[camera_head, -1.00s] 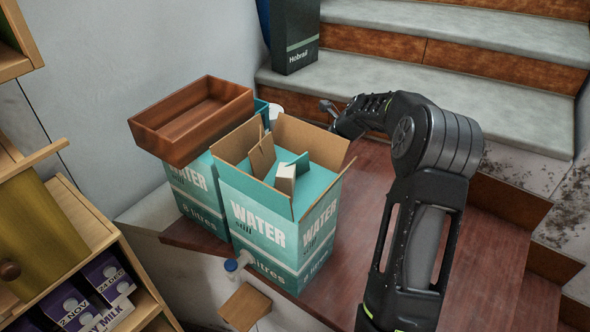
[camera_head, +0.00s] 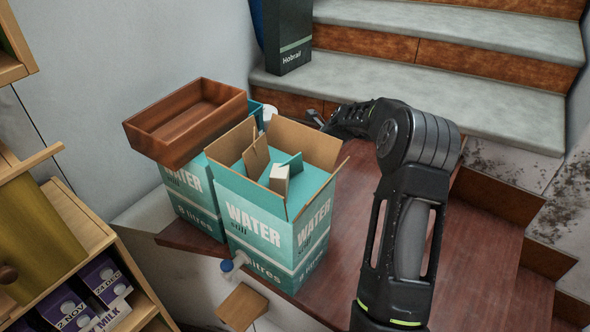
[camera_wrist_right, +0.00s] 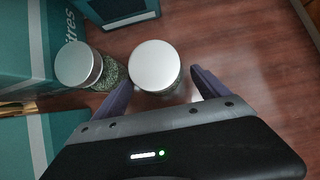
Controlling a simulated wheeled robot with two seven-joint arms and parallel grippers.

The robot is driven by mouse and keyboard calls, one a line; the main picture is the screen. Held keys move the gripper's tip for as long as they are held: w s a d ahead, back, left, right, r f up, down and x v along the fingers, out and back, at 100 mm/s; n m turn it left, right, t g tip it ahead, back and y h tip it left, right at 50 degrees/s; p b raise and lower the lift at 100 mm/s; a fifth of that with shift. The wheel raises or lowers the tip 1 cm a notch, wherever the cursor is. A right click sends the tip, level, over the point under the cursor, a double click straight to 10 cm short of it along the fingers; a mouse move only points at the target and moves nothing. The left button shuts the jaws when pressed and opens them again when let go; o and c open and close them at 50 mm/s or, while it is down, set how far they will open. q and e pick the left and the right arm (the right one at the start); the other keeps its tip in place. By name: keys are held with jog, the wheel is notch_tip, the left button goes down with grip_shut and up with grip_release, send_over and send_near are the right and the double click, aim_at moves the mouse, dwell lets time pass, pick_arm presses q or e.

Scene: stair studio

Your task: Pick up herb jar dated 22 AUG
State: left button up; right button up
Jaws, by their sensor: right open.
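Two jars with silver lids stand on the brown wooden surface in the right wrist view. One jar (camera_wrist_right: 155,67) is between the fingers of my open right gripper (camera_wrist_right: 160,80), its lid facing the camera. The other jar (camera_wrist_right: 108,72), with green herbs showing through its side, is just left of the left finger. No date can be read on either jar. My left gripper is not in view.
The open water box (camera_head: 268,228) stands left of my right arm, with another water box (camera_head: 190,195) under a wooden tray (camera_head: 183,150). In the wrist view a dark teal box (camera_wrist_right: 118,10) is close behind the jars. The wood to the right is clear.

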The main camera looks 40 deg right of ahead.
jog(key=x, duration=0.3)
jog(key=shift+w+f, duration=0.2)
jog(key=shift+f, duration=0.15)
jog(key=shift+c, duration=0.3)
jog(key=c, duration=1.7)
